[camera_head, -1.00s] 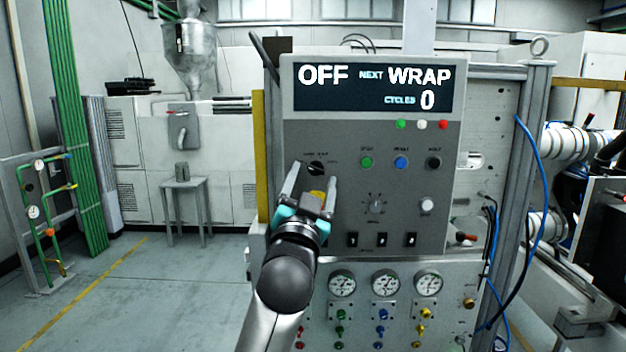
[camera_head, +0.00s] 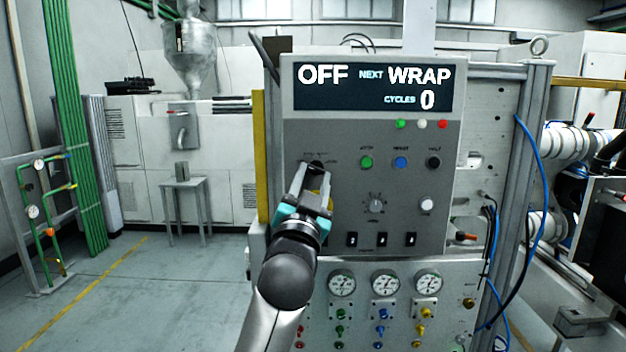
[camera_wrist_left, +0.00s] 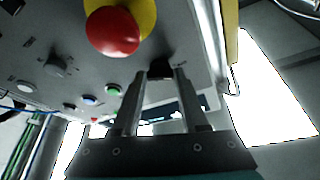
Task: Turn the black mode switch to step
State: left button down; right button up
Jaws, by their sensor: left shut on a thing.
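The black mode switch (camera_head: 316,164) is a small round knob at the upper left of the grey control panel (camera_head: 290,135). My left gripper (camera_head: 313,170) reaches up to it from below and is shut on it. The fingers cover part of the knob. In the left wrist view the switch (camera_wrist_left: 160,69) sits between the two fingertips (camera_wrist_left: 158,75). The lettering around the switch is too small to read. The display (camera_head: 372,88) reads OFF, NEXT WRAP, CYCLES 0. My right gripper is not in view.
A red mushroom button (camera_wrist_left: 112,32) on a yellow base is close beside the fingers in the wrist view. Green (camera_head: 366,162), blue (camera_head: 400,162) and black (camera_head: 433,162) buttons lie right of the switch. A grey dial (camera_head: 376,205) and rocker switches are lower. Open floor lies left.

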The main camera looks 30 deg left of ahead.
pick_arm(q)
jog(key=m+g+h+p, duration=0.1)
jog(key=m+h+p, duration=0.1)
jog(key=m+p, duration=0.3)
jog(key=r+m+g+h+p, duration=0.1)
jog(key=m+p, duration=0.5)
jog(key=p, duration=0.6)
jog(key=r+m+g+h+p, duration=0.1)
jog(key=m+h+p, duration=0.1)
jog(key=m+p, duration=0.3)
jog(key=shift+s+a+m+h+p, duration=0.2)
jog(key=shift+a+m+h+p, duration=0.15)
jog(key=shift+p, duration=1.55)
jog(key=shift+m+g+p, duration=0.3)
jog(key=shift+m+p, duration=0.3)
jog(key=shift+m, duration=0.05)
jog(key=shift+f+m+g+p, duration=0.15)
jog(key=shift+m+g+p, duration=0.25)
jog(key=shift+m, duration=0.3)
jog(key=shift+d, duration=0.1)
jog(key=shift+c, duration=2.2)
grip_release()
